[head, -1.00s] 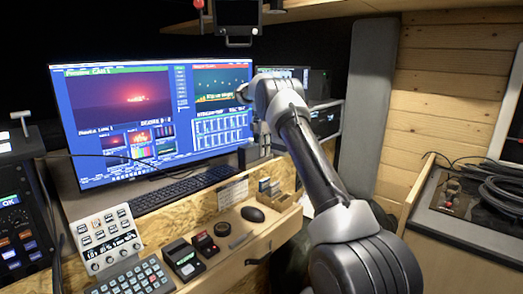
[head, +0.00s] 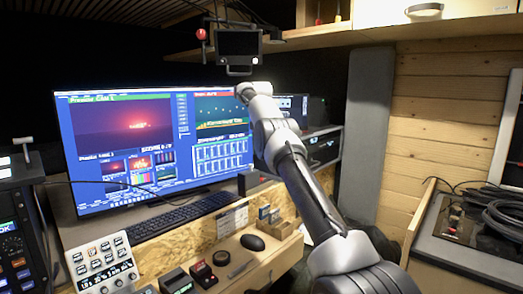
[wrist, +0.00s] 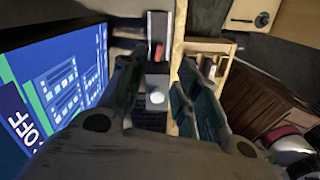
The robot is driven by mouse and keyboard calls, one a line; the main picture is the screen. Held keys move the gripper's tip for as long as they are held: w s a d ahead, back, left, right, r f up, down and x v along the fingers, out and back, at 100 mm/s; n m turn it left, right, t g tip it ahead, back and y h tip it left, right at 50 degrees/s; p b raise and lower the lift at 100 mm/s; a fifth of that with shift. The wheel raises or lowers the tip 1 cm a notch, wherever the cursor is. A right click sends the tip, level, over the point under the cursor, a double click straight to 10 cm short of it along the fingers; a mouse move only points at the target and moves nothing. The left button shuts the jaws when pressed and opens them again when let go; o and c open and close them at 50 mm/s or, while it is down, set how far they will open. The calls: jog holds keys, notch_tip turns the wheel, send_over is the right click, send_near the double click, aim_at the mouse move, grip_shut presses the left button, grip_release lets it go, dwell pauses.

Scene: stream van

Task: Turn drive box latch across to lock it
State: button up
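In the wrist view my gripper (wrist: 158,65) is open and empty, its two green-grey fingers well apart. Between and beyond the fingers lies a narrow dark unit with a red part (wrist: 158,52) and a pale round knob (wrist: 156,97). I cannot tell whether this is the drive box or whether either part is its latch. No contact with the fingers shows. A cream panel (wrist: 250,15) with small metal fittings is at the upper right. In the head view my arm (head: 290,165) reaches up beside the monitor's right edge; the fingertips there are not clear.
A large lit monitor (head: 150,150) stands close to the left of my arm, with a keyboard (head: 165,220) below it. A mouse (head: 253,242) lies on the wooden desk. A small screen (head: 238,43) hangs overhead. A wooden cubby (wrist: 212,48) is right of the fingers.

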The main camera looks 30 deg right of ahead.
jog(key=shift+r, duration=0.1)
jog(key=shift+c, duration=0.4)
jog(key=c, duration=0.3)
jog(key=shift+w+m+t, duration=0.3)
jog(key=shift+w+m, duration=0.05)
jog(key=shift+m, duration=0.15)
grip_shut()
jog(key=w+f+m+t, duration=0.1)
jog(key=f+m+t, duration=0.1)
jog(key=m, duration=0.3)
jog(key=w+f+m+t, duration=0.2)
jog(key=f+m, duration=0.3)
jog(key=m, duration=0.1)
jog(key=w+f+m+t, duration=0.2)
jog(key=f+m+t, duration=0.1)
jog(key=m, duration=0.2)
jog(key=shift+a+f+m+y, duration=0.4)
jog(key=s, duration=0.2)
jog(key=shift+s+d+r, duration=0.15)
jog(key=shift+s+r, duration=0.1)
jog(key=shift+s, duration=0.1)
jog(key=shift+s+f, duration=0.1)
jog(key=shift+s, duration=0.55)
